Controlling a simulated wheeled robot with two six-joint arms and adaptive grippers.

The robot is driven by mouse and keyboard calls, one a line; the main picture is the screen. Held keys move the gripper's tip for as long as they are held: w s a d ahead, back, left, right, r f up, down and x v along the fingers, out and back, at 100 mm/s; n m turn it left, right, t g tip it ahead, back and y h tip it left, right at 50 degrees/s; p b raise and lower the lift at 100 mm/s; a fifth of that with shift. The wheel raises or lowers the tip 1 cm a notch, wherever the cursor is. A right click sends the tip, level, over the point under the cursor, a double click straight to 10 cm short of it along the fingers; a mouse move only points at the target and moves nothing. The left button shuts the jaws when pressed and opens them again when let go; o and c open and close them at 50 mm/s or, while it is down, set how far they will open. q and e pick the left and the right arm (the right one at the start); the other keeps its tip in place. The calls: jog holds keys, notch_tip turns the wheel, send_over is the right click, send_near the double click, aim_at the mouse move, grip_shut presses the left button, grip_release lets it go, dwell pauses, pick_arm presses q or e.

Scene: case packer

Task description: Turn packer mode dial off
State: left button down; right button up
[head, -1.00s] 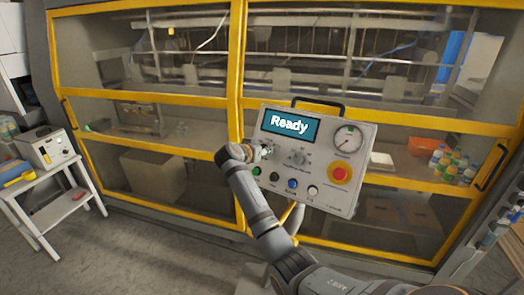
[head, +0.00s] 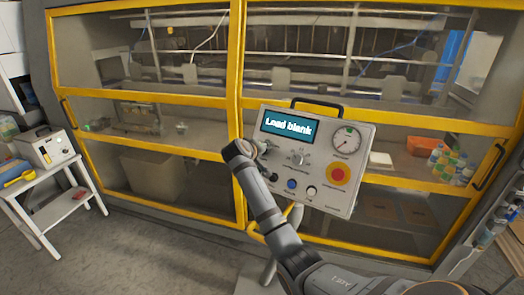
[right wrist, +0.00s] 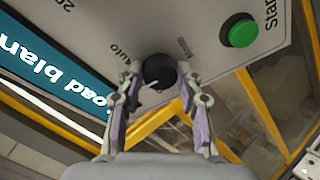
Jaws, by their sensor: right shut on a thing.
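The control box (head: 320,130) stands in front of the machine, and its screen (head: 288,125) reads "Load blank". The black mode dial (right wrist: 158,72) sits on the panel beside a label reading "Auto"; a second label beside it is hard to read. My right gripper (right wrist: 159,82) is shut on the dial, one finger on each side. A pale mark shows on the dial, but I cannot tell which label it points at. In the head view my right gripper (head: 257,149) is at the box's left side and mostly hides the dial. My left gripper is not in view.
A green start button (right wrist: 240,33) is close to the dial. The panel also carries a grey knob (head: 298,158), a blue button (head: 292,184), a white button (head: 310,191), a red emergency button (head: 338,175) and a gauge (head: 346,141). A white side table (head: 45,178) stands left.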

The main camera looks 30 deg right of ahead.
jog(key=n, duration=0.5)
jog(key=shift+r+n+y, duration=0.15)
jog(key=shift+n+y, duration=0.15)
jog(key=shift+y, duration=0.1)
jog(key=n, duration=0.4)
jog(key=shift+d+n+g, duration=0.1)
jog(key=shift+n+g, duration=0.2)
jog(key=shift+g, duration=0.1)
jog(key=shift+w+y, duration=0.1)
jog(key=shift+y, duration=0.2)
jog(key=o, duration=1.2)
jog(key=shift+c, duration=0.2)
jog(key=v, duration=1.2)
